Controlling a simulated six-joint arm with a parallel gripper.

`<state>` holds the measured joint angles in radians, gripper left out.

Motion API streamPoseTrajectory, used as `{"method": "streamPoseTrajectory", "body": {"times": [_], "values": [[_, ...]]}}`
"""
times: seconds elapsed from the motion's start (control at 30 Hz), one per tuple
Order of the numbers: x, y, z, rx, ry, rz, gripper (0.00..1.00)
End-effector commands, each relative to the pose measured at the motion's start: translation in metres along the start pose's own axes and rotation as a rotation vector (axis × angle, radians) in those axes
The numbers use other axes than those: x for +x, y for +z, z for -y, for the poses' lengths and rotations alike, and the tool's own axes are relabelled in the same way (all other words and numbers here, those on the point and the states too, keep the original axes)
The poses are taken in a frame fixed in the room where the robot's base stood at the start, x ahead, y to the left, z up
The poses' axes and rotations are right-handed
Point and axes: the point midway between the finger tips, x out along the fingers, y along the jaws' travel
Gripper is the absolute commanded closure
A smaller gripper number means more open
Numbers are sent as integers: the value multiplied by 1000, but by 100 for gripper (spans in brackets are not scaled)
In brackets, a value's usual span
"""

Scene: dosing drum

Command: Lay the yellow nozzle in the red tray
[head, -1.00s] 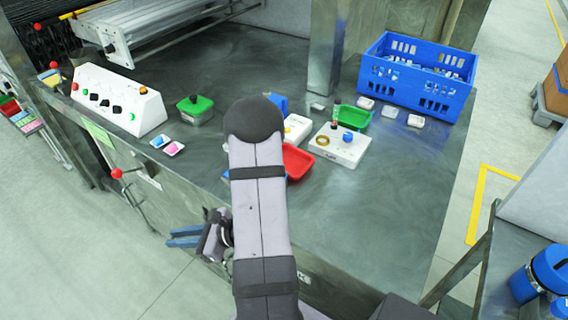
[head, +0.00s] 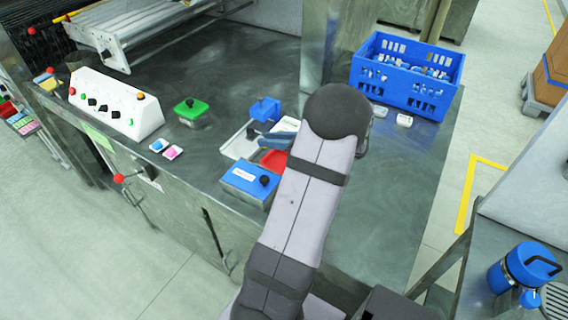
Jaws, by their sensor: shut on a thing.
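The red tray (head: 272,161) lies on the steel bench, and my arm covers most of it. I cannot see the yellow nozzle for certain anywhere.
A white tray (head: 238,146) and a blue block (head: 265,110) are beside my gripper. A green-lidded container (head: 192,109) is left, a blue crate (head: 408,75) back right. My arm hides the bench behind it.

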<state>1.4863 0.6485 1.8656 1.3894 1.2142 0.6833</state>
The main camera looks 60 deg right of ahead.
Motion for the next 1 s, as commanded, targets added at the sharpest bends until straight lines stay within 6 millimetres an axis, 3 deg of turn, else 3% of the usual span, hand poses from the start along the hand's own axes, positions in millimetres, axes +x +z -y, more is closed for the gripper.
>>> {"method": "streamPoseTrajectory", "body": {"times": [0.1,0.33,0.53,0.8,1.0], "values": [[-21,-7,22,17,-41,0,100],[-36,-13,37,32,-73,2,100],[-34,-20,37,35,-73,2,100],[-19,-54,37,36,-72,2,100],[-14,-67,37,32,-73,2,100]]}}
